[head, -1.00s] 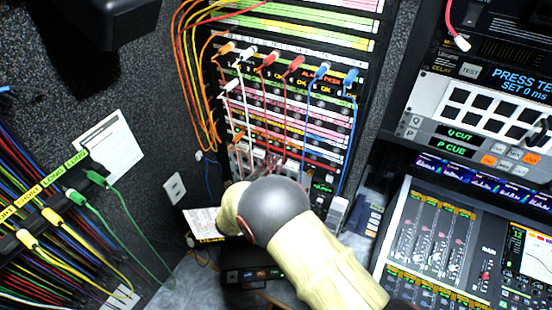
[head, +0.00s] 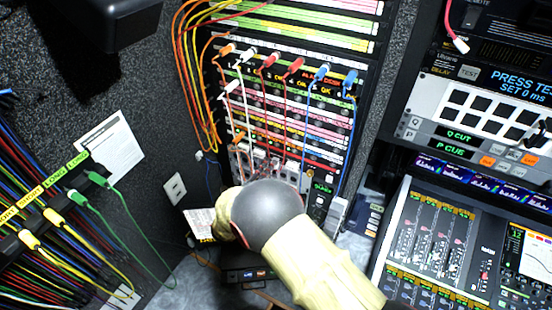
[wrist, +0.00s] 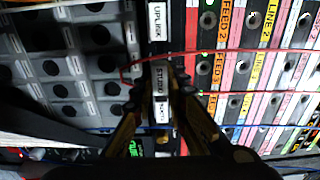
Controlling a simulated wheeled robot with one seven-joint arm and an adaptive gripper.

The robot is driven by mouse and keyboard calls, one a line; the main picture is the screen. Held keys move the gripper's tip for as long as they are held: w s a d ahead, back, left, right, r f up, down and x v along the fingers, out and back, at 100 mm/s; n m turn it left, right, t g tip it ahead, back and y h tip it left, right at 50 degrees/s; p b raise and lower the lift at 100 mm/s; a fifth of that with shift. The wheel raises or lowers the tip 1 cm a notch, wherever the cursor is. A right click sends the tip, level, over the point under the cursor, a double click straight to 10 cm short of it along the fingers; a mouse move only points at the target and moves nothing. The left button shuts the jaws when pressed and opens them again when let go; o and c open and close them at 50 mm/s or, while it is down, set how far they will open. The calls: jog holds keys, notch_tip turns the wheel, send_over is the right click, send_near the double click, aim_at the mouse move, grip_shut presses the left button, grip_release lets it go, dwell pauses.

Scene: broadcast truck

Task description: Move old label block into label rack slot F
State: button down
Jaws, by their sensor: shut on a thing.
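In the wrist view, my gripper (wrist: 162,101) has its two dark fingers closed on a narrow piece with a white label (wrist: 162,112), which I take to be the old label block. A label reading "STUDIO" (wrist: 160,80) shows at the fingertips, in line with a label reading "UPLINK" (wrist: 157,22) on the dark strip beyond. I cannot tell whether the held piece touches that strip. In the head view, my own arm hides the fingers and the block in front of the lower patch panel. I cannot make out a slot marked F.
A grey panel with round holes (wrist: 62,68) lies left of the fingers. Labelled jack rows (wrist: 245,75) lie right. A red cable (wrist: 225,52) and a blue cable (wrist: 90,131) cross the wrist view. More patch cables (head: 285,105) hang over the panel in the head view.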

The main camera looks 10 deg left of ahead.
jog(key=shift+p+v, duration=0.4)
jog(key=shift+v, duration=1.45)
jog(key=shift+s, duration=0.1)
jog(key=v, duration=0.3)
jog(key=shift+p, duration=0.35)
